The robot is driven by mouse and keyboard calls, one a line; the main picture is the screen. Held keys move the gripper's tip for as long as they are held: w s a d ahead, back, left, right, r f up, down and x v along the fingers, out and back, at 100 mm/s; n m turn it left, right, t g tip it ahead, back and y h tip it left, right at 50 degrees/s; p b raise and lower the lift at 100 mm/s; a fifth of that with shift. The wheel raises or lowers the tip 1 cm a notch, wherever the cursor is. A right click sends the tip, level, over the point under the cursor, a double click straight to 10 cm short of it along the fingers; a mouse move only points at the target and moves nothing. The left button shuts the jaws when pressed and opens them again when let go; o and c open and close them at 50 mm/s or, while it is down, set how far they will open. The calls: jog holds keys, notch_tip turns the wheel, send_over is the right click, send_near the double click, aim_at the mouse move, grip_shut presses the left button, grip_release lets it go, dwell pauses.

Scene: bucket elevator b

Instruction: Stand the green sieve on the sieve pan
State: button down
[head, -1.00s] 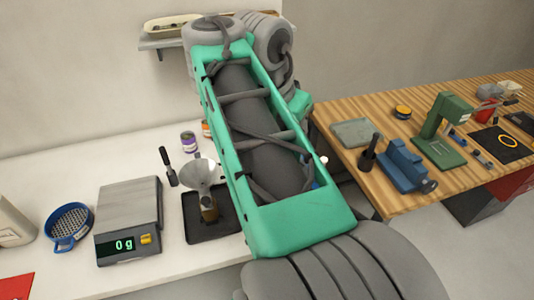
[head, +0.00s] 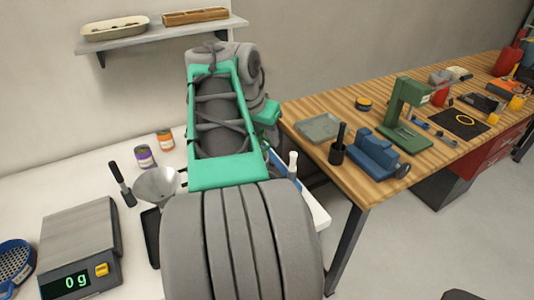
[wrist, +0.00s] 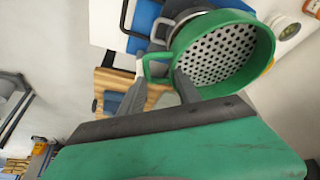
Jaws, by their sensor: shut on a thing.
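The green sieve (wrist: 262,52) shows in the wrist view, a green ring with a perforated metal bottom and a loop handle at its left. My gripper (wrist: 160,82) is shut on the sieve at the handle side and holds it out in front. A grey metal round thing with a loop handle (wrist: 160,28) shows partly behind the sieve; I cannot tell whether it is the sieve pan. In the head view my arm hides my gripper and the green sieve.
A scale (head: 80,240) reading 0 g, a blue sieve (head: 14,262) and a funnel (head: 157,184) stand on the white table at left. A shelf (head: 165,34) hangs above. The wooden bench (head: 345,185) at right carries a green press (head: 402,115) and blue vise (head: 376,155).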

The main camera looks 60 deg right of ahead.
jog(key=x, duration=0.8)
jog(key=shift+w+d+p, duration=0.25)
jog(key=shift+w+p, duration=0.05)
jog(key=shift+p, duration=0.1)
jog(key=shift+f, duration=0.15)
jog(key=shift+f+b, duration=0.6)
jog(key=c, duration=0.9)
grip_release()
jog(key=shift+o, duration=0.2)
jog(key=shift+r, duration=0.15)
jog(key=p+v, duration=0.2)
jog(key=v, duration=1.1)
